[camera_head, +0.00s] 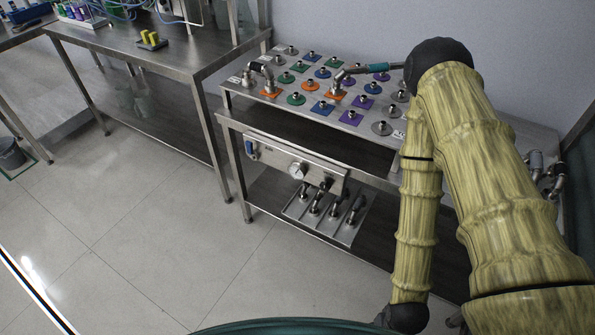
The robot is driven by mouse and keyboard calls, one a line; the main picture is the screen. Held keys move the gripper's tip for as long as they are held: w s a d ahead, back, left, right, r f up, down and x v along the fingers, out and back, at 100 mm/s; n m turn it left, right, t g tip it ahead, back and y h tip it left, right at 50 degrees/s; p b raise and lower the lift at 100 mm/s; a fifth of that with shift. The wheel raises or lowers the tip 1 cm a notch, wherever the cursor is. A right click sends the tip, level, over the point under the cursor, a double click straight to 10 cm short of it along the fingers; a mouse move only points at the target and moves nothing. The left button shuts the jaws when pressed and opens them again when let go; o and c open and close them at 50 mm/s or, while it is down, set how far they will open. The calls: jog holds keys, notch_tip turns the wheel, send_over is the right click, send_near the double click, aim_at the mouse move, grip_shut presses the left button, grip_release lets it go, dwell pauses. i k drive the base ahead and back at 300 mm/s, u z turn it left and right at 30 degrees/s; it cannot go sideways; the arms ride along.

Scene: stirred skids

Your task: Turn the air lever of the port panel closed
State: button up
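A steel panel (317,177) hangs below the top of the steel bench. It carries a round white gauge (298,170), dark fittings at its lower right and a blue-handled lever (251,149) at its left end, pointing roughly up and down. On the bench top, a board (229,85) bears ports on coloured plates. A bent pipe there has a teal-handled lever (375,67) lying roughly level. No label is readable, so I cannot tell which lever is the air one. My yellow-sleeved arm folds down at the right; my gripper is out of sight beyond the dark wrist at the bottom edge.
A tray with several upright fittings (318,208) sits on the lower shelf. Another steel table (110,45) with a yellow block (150,41) stands at the left. More pipe fittings (537,164) lie at the right. The tiled floor (150,210) in front is clear.

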aim_at(254, 155)
jog(key=u, duration=0.15)
jog(key=k, duration=0.75)
jog(key=u, duration=1.05)
jog(key=i, duration=0.5)
jog(key=u, duration=0.05)
